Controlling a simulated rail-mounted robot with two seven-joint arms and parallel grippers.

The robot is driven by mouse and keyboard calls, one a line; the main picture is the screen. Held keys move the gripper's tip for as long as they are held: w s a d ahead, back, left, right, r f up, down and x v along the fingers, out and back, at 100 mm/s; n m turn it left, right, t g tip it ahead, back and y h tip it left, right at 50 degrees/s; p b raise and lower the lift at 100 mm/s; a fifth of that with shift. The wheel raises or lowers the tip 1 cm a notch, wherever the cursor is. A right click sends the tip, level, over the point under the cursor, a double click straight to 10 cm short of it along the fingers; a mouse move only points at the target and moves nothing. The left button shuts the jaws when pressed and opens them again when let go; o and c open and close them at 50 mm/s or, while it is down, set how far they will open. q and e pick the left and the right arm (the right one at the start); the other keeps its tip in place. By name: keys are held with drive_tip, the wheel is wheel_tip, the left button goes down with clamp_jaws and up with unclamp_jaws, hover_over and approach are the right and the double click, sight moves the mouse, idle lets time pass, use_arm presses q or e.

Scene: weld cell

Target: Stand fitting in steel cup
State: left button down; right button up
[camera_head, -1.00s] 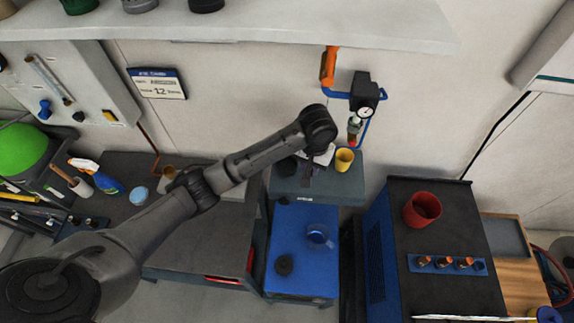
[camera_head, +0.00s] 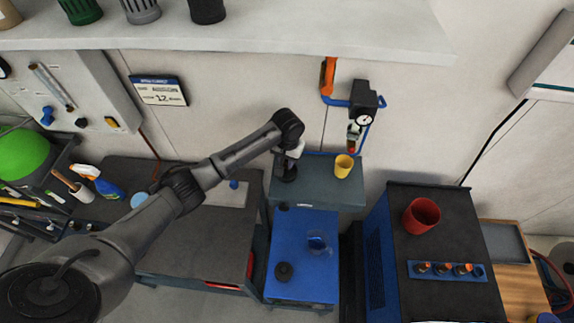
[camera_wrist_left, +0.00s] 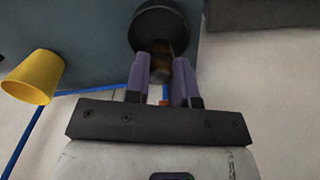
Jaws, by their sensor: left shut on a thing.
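My left gripper (camera_head: 289,163) is over the dark steel cup (camera_head: 286,175) on the grey top at the back centre. In the left wrist view, the gripper's purple fingers (camera_wrist_left: 163,75) are shut on a small brown, brass-like fitting (camera_wrist_left: 160,57). The fitting reaches over the mouth of the round dark cup (camera_wrist_left: 142,18). I cannot tell whether its end touches the cup's bottom. In the head view the fitting is hidden by the gripper. My right gripper is not in view.
A yellow cup (camera_head: 343,166) stands just right of the steel cup. A regulator with a gauge (camera_head: 365,112) hangs on the wall behind. A blue cabinet (camera_head: 300,265) with a clear blue cup is in front. A red cup (camera_head: 421,216) stands at the right.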

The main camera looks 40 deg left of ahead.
use_arm(q)
drive_tip(key=shift+f, duration=1.75)
drive_tip(key=shift+f, duration=0.2)
drive_tip(key=c, duration=1)
unclamp_jaws()
drive_tip(key=shift+o, duration=0.2)
wheel_tip(320, 180, up, 12)
drive_tip(key=shift+d+r, duration=0.1)
drive_tip(key=shift+r, duration=0.05)
drive_tip(key=s+d+f+m, duration=0.1)
drive_tip(key=s+d+f, duration=0.3)
drive_tip(key=f, duration=0.1)
drive_tip(key=s+d+f+m, duration=0.1)
drive_tip(key=s+d+f, duration=0.1)
drive_tip(key=d+f, duration=0.1)
drive_tip(key=shift+s+m+t, duration=0.3)
drive_tip(key=s+d+f+m+t+h, duration=0.1)
drive_tip(key=s+d+f, duration=0.25)
drive_tip(key=s, duration=0.55)
drive_tip(key=s+d+f+m+t, duration=0.15)
drive_tip(key=s+d, duration=0.25)
drive_tip(key=s, duration=0.5)
drive_tip(key=s+a+r, duration=0.1)
drive_tip(key=s+r, duration=0.2)
drive_tip(key=s, duration=0.7)
drive_tip(key=shift+s+y, duration=0.3)
drive_tip(key=shift+y, duration=0.1)
